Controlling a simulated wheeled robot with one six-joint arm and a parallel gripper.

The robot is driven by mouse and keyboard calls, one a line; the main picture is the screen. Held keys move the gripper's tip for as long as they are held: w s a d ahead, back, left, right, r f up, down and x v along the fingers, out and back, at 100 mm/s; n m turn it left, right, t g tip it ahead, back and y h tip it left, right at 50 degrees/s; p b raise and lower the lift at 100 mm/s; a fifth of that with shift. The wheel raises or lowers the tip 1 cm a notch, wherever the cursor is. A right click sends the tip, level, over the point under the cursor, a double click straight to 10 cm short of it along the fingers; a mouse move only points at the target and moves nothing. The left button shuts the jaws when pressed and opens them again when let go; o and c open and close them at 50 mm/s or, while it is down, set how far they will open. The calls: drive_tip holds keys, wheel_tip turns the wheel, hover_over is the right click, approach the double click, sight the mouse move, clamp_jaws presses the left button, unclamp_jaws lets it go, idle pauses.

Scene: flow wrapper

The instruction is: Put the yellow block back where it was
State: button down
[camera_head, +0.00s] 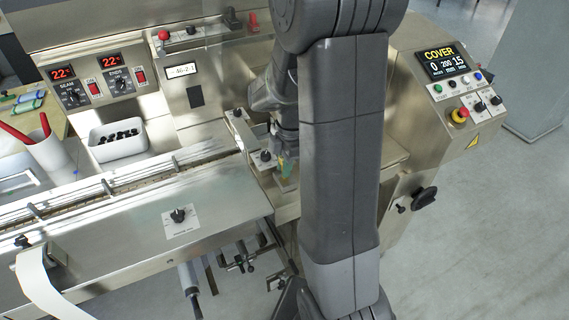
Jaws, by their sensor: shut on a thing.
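My gripper (285,158) points down over the steel ledge at the right end of the conveyor, partly hidden behind my large grey arm link.
The steel flow wrapper (110,225) fills the left and middle. A bracket with a black knob (265,156) stands just left of the gripper. A white bin (117,140) of dark parts is further left. The control panel (450,75) is at right.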

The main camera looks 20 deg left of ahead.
drive_tip(key=shift+f, duration=0.1)
drive_tip(key=c, duration=1.4)
unclamp_jaws()
drive_tip(key=shift+o, duration=0.2)
drive_tip(key=r, duration=0.8)
drive_tip(key=w+d+r, duration=0.1)
drive_tip(key=r, duration=0.3)
drive_tip(key=shift+r, duration=0.1)
